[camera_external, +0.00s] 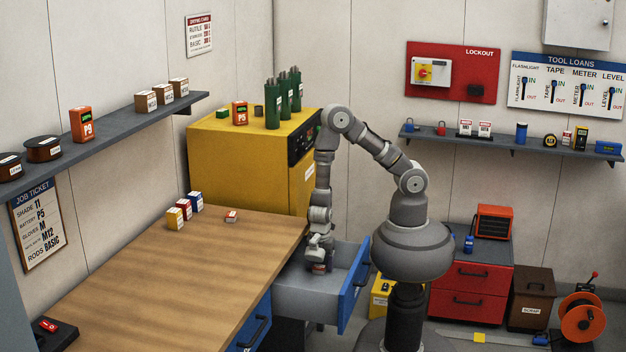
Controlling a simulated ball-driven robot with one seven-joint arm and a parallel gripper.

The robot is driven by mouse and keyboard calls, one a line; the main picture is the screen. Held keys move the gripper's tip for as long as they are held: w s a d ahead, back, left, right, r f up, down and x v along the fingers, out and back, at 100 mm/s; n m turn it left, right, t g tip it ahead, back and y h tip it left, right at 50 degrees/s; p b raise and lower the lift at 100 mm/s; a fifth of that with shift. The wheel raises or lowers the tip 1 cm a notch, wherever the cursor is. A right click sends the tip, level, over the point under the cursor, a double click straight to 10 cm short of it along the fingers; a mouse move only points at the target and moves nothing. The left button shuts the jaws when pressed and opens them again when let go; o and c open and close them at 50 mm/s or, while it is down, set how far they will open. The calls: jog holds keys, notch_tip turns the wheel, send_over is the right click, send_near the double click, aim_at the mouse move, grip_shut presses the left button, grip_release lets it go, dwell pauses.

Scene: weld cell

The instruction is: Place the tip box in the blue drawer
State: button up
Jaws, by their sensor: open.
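The blue drawer (352,290) is pulled open to the right of the bench, with a grey inside and a blue front with a dark handle. My gripper (318,262) points down into it near its back left and is open. Another small red box with a white label (231,216) lies on the wooden bench.
Yellow, red and blue boxes (186,209) stand at the bench's back left. The yellow cabinet (245,160) rises behind the bench. A second blue drawer (250,330) is closed at the bench front. Most of the bench top (170,280) is clear.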

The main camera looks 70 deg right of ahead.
jog(key=shift+r, duration=0.1)
notch_tip(320, 180, up, 12)
jog(key=p, duration=0.7)
jog(key=shift+r, duration=0.1)
